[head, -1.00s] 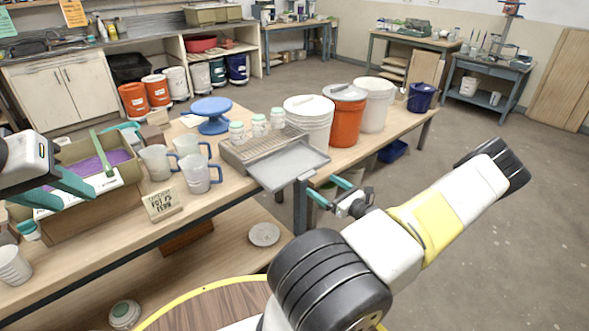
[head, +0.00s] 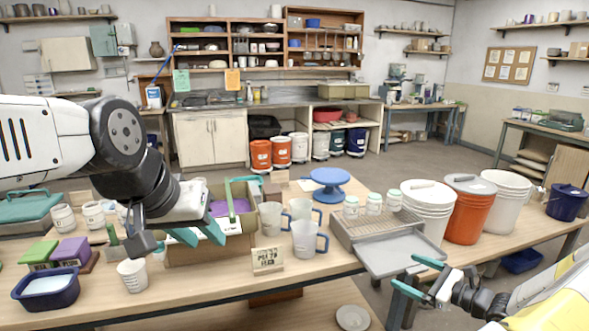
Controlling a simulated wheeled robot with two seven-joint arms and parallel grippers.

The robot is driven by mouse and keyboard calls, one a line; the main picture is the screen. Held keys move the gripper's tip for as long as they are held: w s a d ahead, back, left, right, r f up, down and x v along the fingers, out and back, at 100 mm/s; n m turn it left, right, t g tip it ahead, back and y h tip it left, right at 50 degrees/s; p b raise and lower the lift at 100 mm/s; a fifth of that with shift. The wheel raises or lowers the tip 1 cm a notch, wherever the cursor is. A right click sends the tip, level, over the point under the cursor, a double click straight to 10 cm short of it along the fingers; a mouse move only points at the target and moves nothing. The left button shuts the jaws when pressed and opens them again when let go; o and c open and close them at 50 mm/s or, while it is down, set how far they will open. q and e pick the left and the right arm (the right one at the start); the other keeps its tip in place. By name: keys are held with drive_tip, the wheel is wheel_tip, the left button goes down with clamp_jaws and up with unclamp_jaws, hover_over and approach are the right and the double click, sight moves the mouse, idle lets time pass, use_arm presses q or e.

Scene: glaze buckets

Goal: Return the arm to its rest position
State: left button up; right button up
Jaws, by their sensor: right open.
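My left gripper (head: 199,237) points down in front of the cardboard box (head: 205,252), its teal fingers apart with nothing seen between them. The dark and white wrist above it covers part of the box. My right gripper (head: 420,277) is open and empty at the lower right, by the front edge of the table and just in front of the grey metal tray (head: 395,253). My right arm comes in from the lower right corner.
On the wooden table (head: 330,265) stand jugs (head: 306,238), a small sign (head: 267,260), a blue turntable (head: 329,183), jars and large buckets (head: 465,220). A white cup (head: 132,275) and blue tub (head: 46,290) stand at the left. Open floor lies behind.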

drive_tip(key=s+a+r+n+g+h, duration=0.1)
drive_tip(key=s+a+r+n+g, duration=0.2)
drive_tip(key=a+r+n+g, duration=0.35)
drive_tip(key=s+a+r+n+g+h, duration=0.1)
drive_tip(key=s+a+r+n+g, duration=0.3)
drive_tip(key=a+r+n, duration=0.6)
drive_tip(key=s+a+r+n+t+h, duration=0.2)
drive_tip(key=s+r+n+h, duration=0.1)
drive_tip(key=s+r+n, duration=0.2)
drive_tip(key=s+a+r+n+t+h, duration=0.1)
drive_tip(key=s+a+r+n+h, duration=0.1)
drive_tip(key=s+r+n, duration=0.2)
drive_tip(key=s+r, duration=0.3)
drive_tip(key=s, duration=0.1)
drive_tip(key=shift+s+a+r+n+t+h, duration=0.15)
drive_tip(key=shift+s+a+n+t+h, duration=0.05)
drive_tip(key=shift+a+n+t+h, duration=0.2)
